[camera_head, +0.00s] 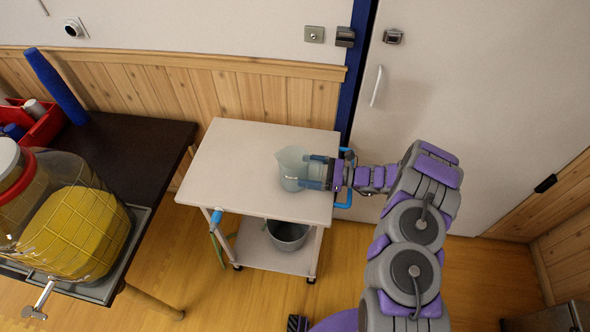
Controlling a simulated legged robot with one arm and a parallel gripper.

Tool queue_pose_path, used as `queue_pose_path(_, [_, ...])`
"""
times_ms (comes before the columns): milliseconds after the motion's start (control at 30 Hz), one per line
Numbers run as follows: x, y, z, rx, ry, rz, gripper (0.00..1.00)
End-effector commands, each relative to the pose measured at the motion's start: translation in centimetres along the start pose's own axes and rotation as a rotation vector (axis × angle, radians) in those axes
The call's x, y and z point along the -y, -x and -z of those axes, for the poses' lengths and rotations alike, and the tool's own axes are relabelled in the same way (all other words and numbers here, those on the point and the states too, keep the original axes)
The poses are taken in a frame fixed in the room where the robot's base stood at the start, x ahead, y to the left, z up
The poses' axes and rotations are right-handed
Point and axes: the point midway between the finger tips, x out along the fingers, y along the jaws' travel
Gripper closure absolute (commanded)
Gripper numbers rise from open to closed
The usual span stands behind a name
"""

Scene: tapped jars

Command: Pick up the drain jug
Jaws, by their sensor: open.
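The drain jug (291,163) is a pale, see-through jug standing upright on the white top of a small cart (234,151), right of its middle. My gripper (318,173) reaches in from the right at the jug's right side. Its fingers are open and overlap the jug's right edge in this view. I cannot tell whether they touch it or whether the handle lies between them.
A grey bucket (288,235) stands on the cart's lower shelf. At left, a dark table (140,152) holds a large tapped jar (75,232) of yellow liquid and a red caddy (42,127). A white door (470,110) is behind my arm. The cart top's left part is clear.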

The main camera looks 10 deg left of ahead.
Motion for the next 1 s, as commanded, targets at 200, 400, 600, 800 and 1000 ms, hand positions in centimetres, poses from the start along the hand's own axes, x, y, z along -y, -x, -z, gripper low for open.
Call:
queue_pose_path(200, [0.01, -0.01, 0.01, -0.001, 0.0, 0.0, 0.33])
queue_pose_path(400, [0.0, -0.01, 0.02, -0.001, 0.0, 0.0, 0.52])
queue_pose_path(600, [0.01, -0.01, 0.02, -0.001, 0.0, 0.0, 0.71])
queue_pose_path(800, [0.01, 0.0, 0.02, -0.001, 0.0, 0.0, 0.9])
queue_pose_path(1000, [0.01, 0.0, 0.03, -0.001, 0.0, 0.0, 1.0])
